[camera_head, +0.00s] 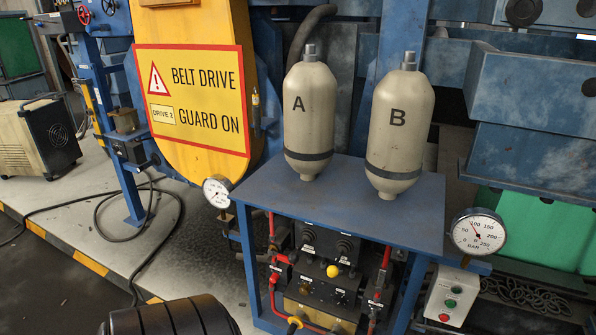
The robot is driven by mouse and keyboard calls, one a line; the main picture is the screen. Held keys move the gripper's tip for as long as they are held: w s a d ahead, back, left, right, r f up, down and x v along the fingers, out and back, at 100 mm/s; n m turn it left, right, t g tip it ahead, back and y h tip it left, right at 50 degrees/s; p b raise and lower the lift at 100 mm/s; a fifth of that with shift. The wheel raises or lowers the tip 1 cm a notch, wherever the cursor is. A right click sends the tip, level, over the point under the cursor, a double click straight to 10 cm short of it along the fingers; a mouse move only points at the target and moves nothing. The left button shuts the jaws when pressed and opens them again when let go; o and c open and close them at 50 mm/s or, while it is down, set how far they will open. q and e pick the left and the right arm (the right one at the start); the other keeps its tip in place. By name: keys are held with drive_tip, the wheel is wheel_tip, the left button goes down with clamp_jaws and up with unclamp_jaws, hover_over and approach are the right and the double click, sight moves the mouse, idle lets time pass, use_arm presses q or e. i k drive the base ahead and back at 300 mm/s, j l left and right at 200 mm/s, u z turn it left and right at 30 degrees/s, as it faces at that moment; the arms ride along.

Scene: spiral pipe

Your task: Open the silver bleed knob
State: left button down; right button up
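A blue stand (258,187) carries two beige accumulator bottles, A (308,125) and B (396,140), upright on its top. Under the top sits a dark valve block (318,287) with black knobs (345,246), a yellow knob (333,271) and red handles and pipes. I cannot pick out a silver bleed knob for certain; the parts on the block are small and dark. Neither of my grippers shows in the head view.
A round gauge (217,192) is left of the stand and another gauge (478,232) is right of it. A grey button box (450,296) with green and red buttons stands below the right gauge. The yellow belt guard (195,90) is behind at left. Black cable (150,225) loops over the floor.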

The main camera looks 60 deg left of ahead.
sight(374, 312)
drive_tip(key=u, duration=1.6)
